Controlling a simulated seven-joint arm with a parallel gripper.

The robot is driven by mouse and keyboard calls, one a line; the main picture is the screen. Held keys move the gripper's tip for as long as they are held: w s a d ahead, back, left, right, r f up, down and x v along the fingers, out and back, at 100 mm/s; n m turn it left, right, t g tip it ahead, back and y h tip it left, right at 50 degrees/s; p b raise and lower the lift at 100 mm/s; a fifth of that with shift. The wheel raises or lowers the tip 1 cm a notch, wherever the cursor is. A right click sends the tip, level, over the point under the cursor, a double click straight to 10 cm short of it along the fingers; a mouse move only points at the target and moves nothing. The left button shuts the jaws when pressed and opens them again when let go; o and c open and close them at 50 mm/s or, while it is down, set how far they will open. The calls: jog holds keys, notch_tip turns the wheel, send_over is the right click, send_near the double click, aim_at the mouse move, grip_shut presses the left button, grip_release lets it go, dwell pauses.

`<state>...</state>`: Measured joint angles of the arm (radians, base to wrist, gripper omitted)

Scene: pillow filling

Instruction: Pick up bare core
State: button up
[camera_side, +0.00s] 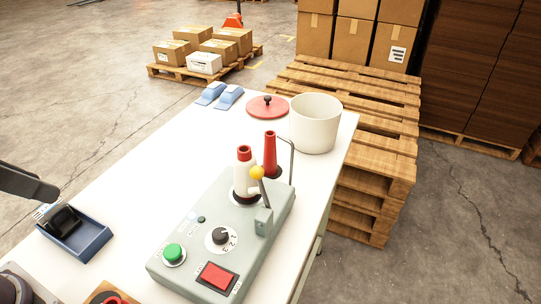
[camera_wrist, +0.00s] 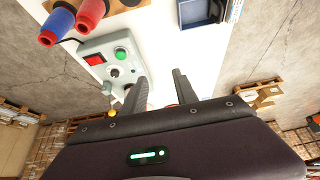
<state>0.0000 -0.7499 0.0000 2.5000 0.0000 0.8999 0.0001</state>
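A bare red cone core (camera_side: 270,152) stands upright at the back of the grey-green winding machine (camera_side: 188,262). Beside it a cone core wound with white thread (camera_side: 244,178) stands upright, its red tip bare. My gripper (camera_wrist: 157,84) is open and empty in the wrist view, its two dark fingers apart above the table, beside the machine (camera_wrist: 106,47). Two more cones, one blue with a red end (camera_wrist: 58,24) and one mostly red (camera_wrist: 91,14), show at the wrist view's top left. In the side view only a dark part of my arm shows at the left edge.
A blue tray (camera_side: 92,247) with a black object (camera_side: 65,220) lies at the table's left. A white pot (camera_side: 315,124), red lid (camera_side: 266,107) and two blue items (camera_side: 229,97) stand at the far end. A bent metal rod rises by the cores. White table between tray and machine is clear.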

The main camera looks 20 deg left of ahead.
jog(key=o, duration=0.3)
jog(key=shift+o, duration=0.2)
jog(key=w+d+r+n+h, duration=0.1)
jog(key=w+d+r+n, duration=0.2)
jog(key=w+n, duration=0.5)
jog(key=n+g+h, duration=0.2)
jog(key=n, duration=1.8)
send_over(274, 150)
jog(key=a, duration=0.3)
notch_tip(274, 150, down, 18)
jog(key=r, duration=0.1)
jog(key=x, duration=0.7)
jog(key=shift+s+d, duration=0.2)
jog(key=shift+s, duration=0.15)
jog(key=shift+w+d+f, duration=0.1)
jog(key=shift+w+f, duration=0.05)
jog(key=shift+f, duration=0.3)
grip_shut()
